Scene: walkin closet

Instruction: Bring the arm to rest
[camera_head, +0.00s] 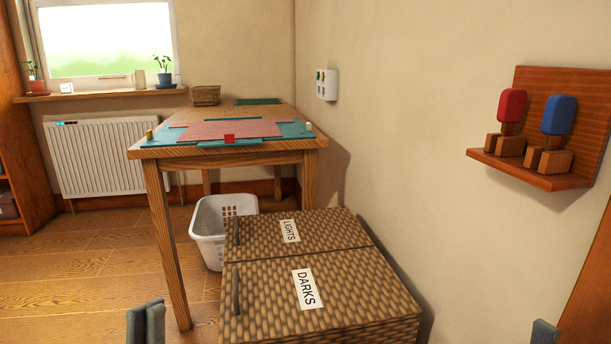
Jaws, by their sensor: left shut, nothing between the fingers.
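My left gripper (146,322) shows at the bottom edge, left of the wicker hamper. Its two fingers are together with nothing between them, and it appears apart from the hamper. The tip of my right gripper (544,332) just shows at the bottom right, near the wall. The rest of it is cut off by the frame, so I cannot tell whether it is open or shut. The wicker hamper has two lids, both down: one labelled LIGHTS (322,226) and a nearer one labelled DARKS (350,283).
A wooden table (270,158) bearing a pink and teal cloth (225,130) stands behind the hamper. A white laundry basket (210,240) sits beneath its front edge. A wall shelf (545,180) holds red and blue paddle-shaped items. Floor is clear at the left.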

